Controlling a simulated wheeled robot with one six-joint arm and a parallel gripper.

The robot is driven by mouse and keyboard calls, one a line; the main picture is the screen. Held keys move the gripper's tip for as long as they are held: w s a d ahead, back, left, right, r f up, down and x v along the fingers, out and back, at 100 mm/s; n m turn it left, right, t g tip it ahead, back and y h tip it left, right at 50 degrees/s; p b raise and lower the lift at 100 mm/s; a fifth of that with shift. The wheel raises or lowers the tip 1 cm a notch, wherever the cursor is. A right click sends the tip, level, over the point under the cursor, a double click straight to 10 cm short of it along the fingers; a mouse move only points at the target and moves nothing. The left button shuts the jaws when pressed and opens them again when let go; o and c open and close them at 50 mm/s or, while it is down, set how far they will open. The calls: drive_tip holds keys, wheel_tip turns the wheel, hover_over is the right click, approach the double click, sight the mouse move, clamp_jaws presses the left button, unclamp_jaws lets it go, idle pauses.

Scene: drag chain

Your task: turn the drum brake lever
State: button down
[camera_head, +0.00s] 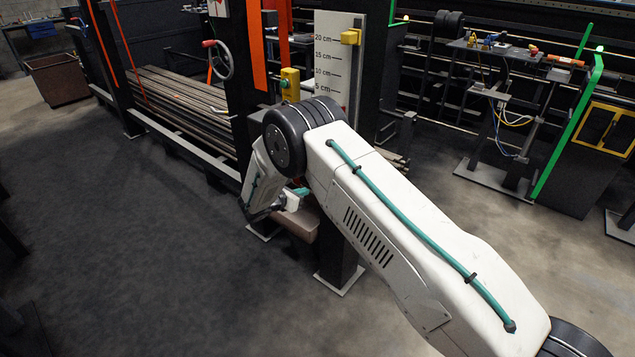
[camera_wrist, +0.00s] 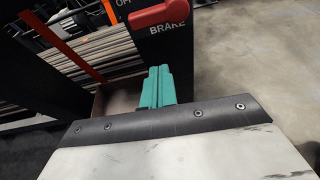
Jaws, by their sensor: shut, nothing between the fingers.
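The brake lever (camera_wrist: 165,14) is a red handle at the top of the wrist view, partly cut off by the frame edge. It sits on a dark panel (camera_wrist: 188,50) with the word BRAKE just under it and part of another label to its left. My gripper (camera_wrist: 158,70) has teal fingers pressed together with nothing between them. The fingertips appear below the lever and apart from it in the picture. In the head view my gripper (camera_head: 301,191) shows as a small teal patch near the post, and my arm hides the lever there.
A handwheel (camera_head: 219,61) and long stacked bars (camera_head: 180,98) are behind, at left. A yellow switch box (camera_head: 290,84) and a centimetre scale board (camera_head: 336,65) stand above my arm. The floor at left is clear.

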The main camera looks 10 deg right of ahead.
drive_tip(key=a+f+x, duration=0.1)
drive_tip(key=x, duration=0.9)
drive_tip(key=shift+w+d+r, duration=0.1)
drive_tip(key=shift+r, duration=0.9)
drive_tip(key=shift+w+d+r, duration=0.1)
drive_tip(key=shift+r, duration=0.9)
drive_tip(key=shift+a+t, duration=0.2)
drive_tip(key=shift+t, duration=0.1)
